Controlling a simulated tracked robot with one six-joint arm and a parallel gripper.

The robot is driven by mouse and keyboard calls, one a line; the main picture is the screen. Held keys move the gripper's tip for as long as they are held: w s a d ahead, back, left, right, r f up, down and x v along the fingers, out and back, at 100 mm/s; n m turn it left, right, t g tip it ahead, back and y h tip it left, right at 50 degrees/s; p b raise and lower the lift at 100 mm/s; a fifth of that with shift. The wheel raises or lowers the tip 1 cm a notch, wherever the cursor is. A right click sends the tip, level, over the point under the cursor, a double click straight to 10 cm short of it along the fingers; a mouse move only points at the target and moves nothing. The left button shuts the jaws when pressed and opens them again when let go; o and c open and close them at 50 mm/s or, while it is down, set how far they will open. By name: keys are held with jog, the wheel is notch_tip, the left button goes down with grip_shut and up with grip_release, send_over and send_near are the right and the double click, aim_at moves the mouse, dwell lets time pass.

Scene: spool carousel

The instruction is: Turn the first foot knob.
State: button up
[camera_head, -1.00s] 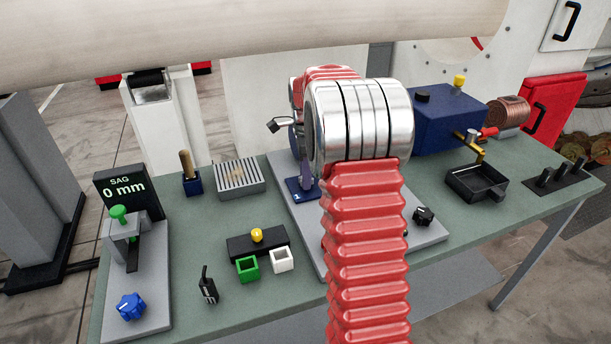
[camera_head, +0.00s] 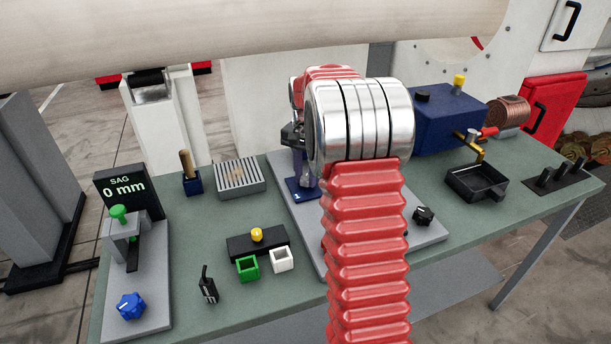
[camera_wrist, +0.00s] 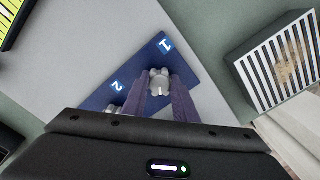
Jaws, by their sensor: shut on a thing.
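The first foot knob (camera_wrist: 159,78) is a small pale grey lobed knob beside the white "1" on a dark blue plate (camera_wrist: 183,62). In the wrist view my gripper (camera_wrist: 162,88) has its two purple fingers on either side of this knob and is shut on it. A second grey knob (camera_wrist: 112,109) sits near the "2", partly hidden at the edge of my gripper. In the head view the blue plate (camera_head: 297,196) shows on the grey base, but my arm hides the knobs.
A slatted grey box (camera_head: 240,178) stands left of the plate. A blue knob (camera_head: 131,306) is at the bench's left. A navy box (camera_head: 450,125) stands right.

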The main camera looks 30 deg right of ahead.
aim_at(306, 176)
jog(key=n, duration=0.4)
jog(key=shift+r+n, duration=0.1)
jog(key=shift+n, duration=0.2)
jog(key=n, duration=0.4)
jog(key=shift+w+n, duration=0.1)
jog(key=shift+n, duration=0.2)
jog(key=n, duration=0.4)
jog(key=shift+n, duration=0.3)
jog(key=n, duration=0.4)
jog(key=o, duration=1.1)
jog(key=shift+d, duration=0.1)
jog(key=shift+c, duration=0.2)
notch_tip(306, 176, up, 14)
jog(key=shift+f, duration=0.2)
